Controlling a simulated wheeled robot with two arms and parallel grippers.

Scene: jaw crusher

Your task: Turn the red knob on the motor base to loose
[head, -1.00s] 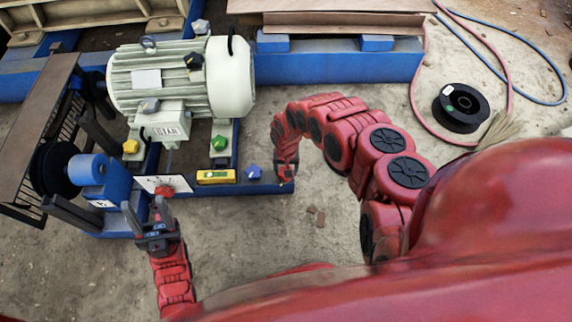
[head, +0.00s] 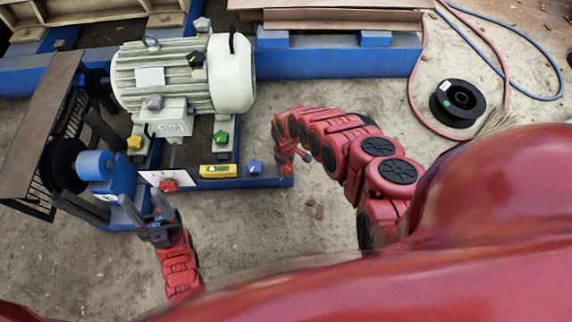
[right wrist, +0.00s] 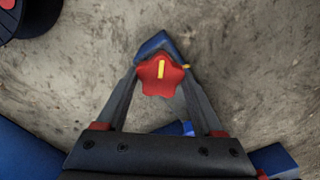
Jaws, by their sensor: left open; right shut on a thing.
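In the right wrist view, a red star-shaped knob (right wrist: 161,78) with a yellow pointer line sits between the fingers of my right gripper (right wrist: 160,82), which is shut on it. The pointer is nearly upright in the picture; a small yellow mark shows on the blue part to its right. Another red knob (head: 168,186) is by a white plate at the base's front. My left gripper (head: 142,198) is open and empty just left of it.
The pale motor (head: 185,75) stands on the base behind. A yellow level (head: 218,171) and a blue knob (head: 254,167) are between my grippers. A blue machine part (head: 108,170) is close to my left gripper.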

